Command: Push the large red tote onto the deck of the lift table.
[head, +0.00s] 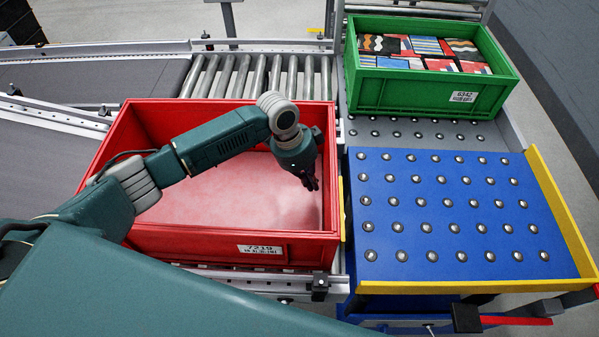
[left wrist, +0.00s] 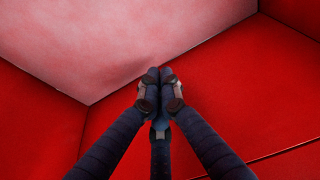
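The large red tote (head: 205,243) is open-topped with a pale red floor and a label on its front wall. It sits on the conveyor, left of the lift table. The lift table's blue deck (head: 440,190) is covered with metal balls and holds nothing. My left gripper (head: 311,183) reaches down inside the tote near its right wall. In the left wrist view the gripper (left wrist: 160,76) has its fingertips together, with nothing between them, against red wall and pale floor. I cannot tell whether they touch the wall. My right gripper is not in view.
A green tote (head: 425,97) full of patterned packs stands behind the blue deck on a grey ball plate (head: 425,131). A yellow rim (head: 560,210) borders the deck's right and front edges. Rollers (head: 265,78) and a dark belt (head: 95,78) lie behind the red tote.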

